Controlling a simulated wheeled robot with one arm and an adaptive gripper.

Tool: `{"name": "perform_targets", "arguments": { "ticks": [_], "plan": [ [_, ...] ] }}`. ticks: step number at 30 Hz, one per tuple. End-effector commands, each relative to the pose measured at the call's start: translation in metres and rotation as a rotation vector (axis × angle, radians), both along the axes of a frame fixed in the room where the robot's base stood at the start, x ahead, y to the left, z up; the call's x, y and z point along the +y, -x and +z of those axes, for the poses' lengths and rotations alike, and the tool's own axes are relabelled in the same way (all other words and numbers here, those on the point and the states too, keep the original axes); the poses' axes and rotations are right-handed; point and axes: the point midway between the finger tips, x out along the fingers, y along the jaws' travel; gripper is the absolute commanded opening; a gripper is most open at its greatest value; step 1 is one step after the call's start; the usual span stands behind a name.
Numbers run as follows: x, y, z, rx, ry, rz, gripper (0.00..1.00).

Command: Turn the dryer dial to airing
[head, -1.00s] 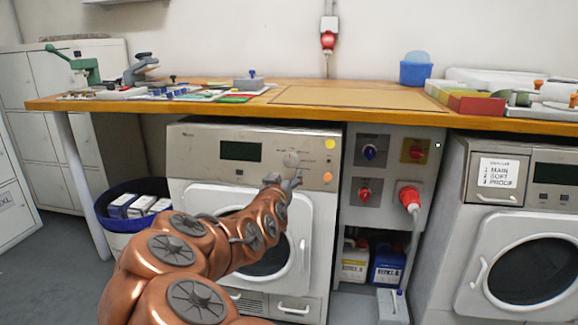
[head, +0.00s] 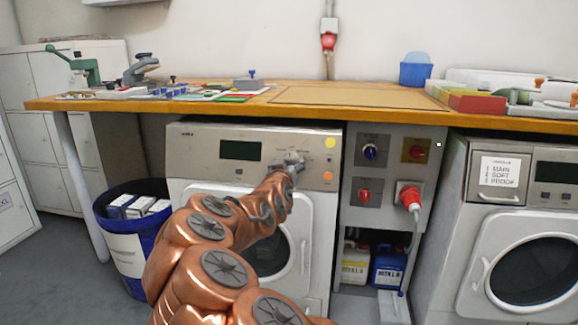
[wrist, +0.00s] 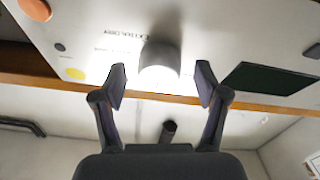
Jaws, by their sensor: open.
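The dryer (head: 200,150) stands under the counter, with a dark display (head: 240,151) on its pale panel. The dial (wrist: 160,66) is a round grey knob in the wrist view, brightly lit at its near end. My gripper (wrist: 160,82) is open, with one finger on each side of the dial and gaps between fingers and knob. In the head view my gripper (head: 291,160) is in front of the panel and covers the dial. Lettering by the dial seems to read "extra dry"; the dial's setting cannot be told.
A yellow disc (head: 330,142) and an orange button (head: 328,175) are right of my gripper. The wooden counter (head: 340,112) overhangs the panel. A socket panel (head: 394,190) with a red plug (head: 408,196) stands to the right. A blue bin (head: 127,235) is at left.

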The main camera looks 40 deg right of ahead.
Motion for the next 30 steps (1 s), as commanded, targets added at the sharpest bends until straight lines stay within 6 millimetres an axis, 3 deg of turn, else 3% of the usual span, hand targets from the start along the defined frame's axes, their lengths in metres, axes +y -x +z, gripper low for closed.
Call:
{"name": "perform_targets", "arguments": {
  "ticks": [15,30],
  "plan": [
    [-0.0073,-0.0044,-0.0006,0.001,-0.002,0.0,0.73],
    [-0.0071,-0.0045,-0.0006,0.0,-0.002,0.0,0.22]
  ]
}}
